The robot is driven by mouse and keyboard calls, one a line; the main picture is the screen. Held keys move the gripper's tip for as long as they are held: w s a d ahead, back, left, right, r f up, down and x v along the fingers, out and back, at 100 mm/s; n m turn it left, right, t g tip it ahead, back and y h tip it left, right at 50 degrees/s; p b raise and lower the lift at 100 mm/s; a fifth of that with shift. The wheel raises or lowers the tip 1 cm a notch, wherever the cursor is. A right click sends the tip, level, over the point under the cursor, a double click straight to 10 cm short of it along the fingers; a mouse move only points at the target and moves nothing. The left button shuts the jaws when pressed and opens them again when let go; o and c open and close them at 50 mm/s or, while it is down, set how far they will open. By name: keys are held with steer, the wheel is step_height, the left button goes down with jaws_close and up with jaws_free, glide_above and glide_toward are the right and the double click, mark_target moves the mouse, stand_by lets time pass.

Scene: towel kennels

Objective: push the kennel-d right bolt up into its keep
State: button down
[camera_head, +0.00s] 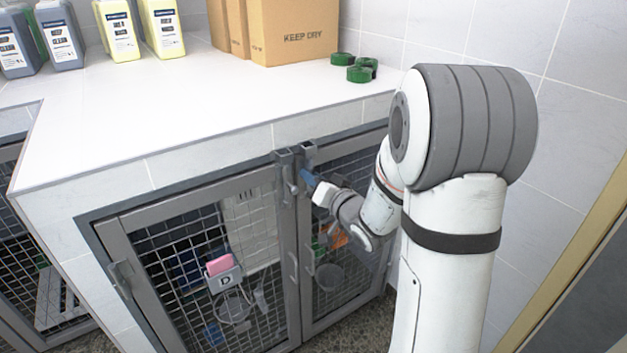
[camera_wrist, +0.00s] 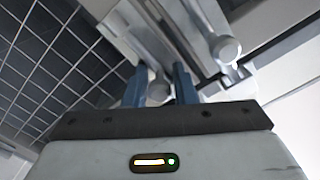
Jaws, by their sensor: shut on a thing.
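Two upright bolts sit side by side at the top of the meeting door stiles, below grey keeps on the counter's front edge. The left keep (camera_head: 283,156) and the right keep (camera_head: 308,149) stand close together. My gripper (camera_head: 305,174) reaches in from the right, its blue fingers at the right-hand bolt. In the wrist view the fingers (camera_wrist: 160,88) are closed around a round grey bolt knob (camera_wrist: 158,93). A second round knob (camera_wrist: 226,48) is free to its right. The fingers hide much of the held bolt, so I cannot tell how far its rod is from the keep.
Cardboard boxes (camera_head: 293,30), bottles (camera_head: 120,30) and green rolls (camera_head: 361,72) stand on the white counter (camera_head: 190,105). A tiled wall (camera_head: 560,130) closes the right side.

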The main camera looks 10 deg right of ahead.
steer(key=c, duration=1.3)
jaws_free()
steer(key=shift+r, duration=0.2)
steer(key=v, duration=0.7)
steer(key=shift+s+d+p, duration=0.15)
steer(key=shift+s+p, duration=0.2)
